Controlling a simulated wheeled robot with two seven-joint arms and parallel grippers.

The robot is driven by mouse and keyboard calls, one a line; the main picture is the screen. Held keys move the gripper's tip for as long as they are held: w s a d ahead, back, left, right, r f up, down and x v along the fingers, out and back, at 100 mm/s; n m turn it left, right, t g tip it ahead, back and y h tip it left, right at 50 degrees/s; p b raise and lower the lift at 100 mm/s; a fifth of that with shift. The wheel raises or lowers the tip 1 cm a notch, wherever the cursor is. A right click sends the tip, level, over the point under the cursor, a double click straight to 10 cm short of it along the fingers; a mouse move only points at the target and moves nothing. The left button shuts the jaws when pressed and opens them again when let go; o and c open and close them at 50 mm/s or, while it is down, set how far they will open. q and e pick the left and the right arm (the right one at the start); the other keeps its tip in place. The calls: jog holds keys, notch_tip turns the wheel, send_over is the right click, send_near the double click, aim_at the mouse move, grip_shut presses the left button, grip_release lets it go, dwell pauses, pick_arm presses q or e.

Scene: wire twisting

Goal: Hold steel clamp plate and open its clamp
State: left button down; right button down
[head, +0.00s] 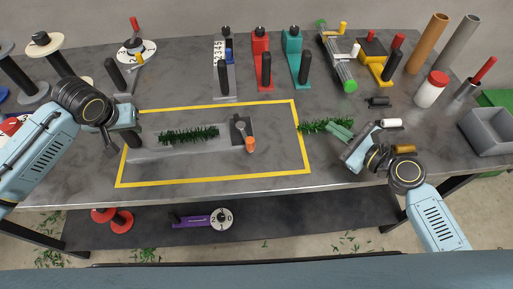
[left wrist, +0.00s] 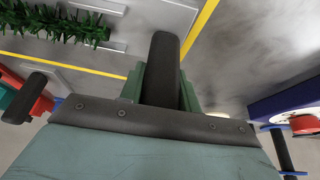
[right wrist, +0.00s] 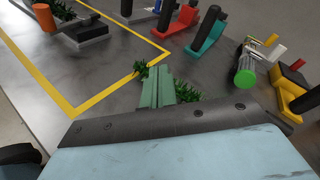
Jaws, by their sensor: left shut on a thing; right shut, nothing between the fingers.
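The steel clamp plate (head: 152,151) lies flat inside the yellow outline, with a green garland wire (head: 190,135) along it. Its dark clamp (head: 238,127) with an orange grip (head: 250,144) is at the plate's right end; the orange grip (right wrist: 44,17) also shows in the right wrist view. My left gripper (head: 132,132) is at the plate's left end, shut on a black handle (left wrist: 163,62). My right gripper (head: 335,128) is shut and empty, right of the outline; its closed fingers (right wrist: 157,88) are over green wire pieces (right wrist: 186,92) on the table.
A grey clamp stand (head: 223,75), red stand (head: 263,70) and teal stand (head: 298,65) stand behind the outline. A green-ended roller (head: 340,65), a white bottle with red cap (head: 430,92) and a grey bin (head: 489,131) are at right. Spools (head: 45,43) stand at back left.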

jog(key=y, duration=0.1)
jog(key=r+g, duration=0.1)
jog(key=s+r+y, duration=0.1)
jog(key=shift+d+r+m+y, duration=0.25)
jog(key=shift+d+m+y, duration=0.05)
jog(key=s+a+f+g+y, duration=0.1)
jog(key=s+a, duration=0.1)
jog(key=s, duration=0.1)
jog(key=s+a+f+g+y, duration=0.1)
jog(key=s+a, duration=0.1)
jog(key=s, duration=0.1)
jog(key=s+a+f+g+y, duration=0.1)
jog(key=s+a+y, duration=0.1)
jog(key=s, duration=0.1)
jog(key=shift+s+g, duration=0.2)
jog(key=shift+g, duration=0.2)
jog(key=shift+s+a+f, duration=0.15)
jog(key=shift+s+a, duration=0.05)
jog(key=shift+a, duration=0.05)
jog(key=x, duration=1.3)
jog(key=shift+w+a, duration=0.1)
jog(key=shift+a, duration=0.25)
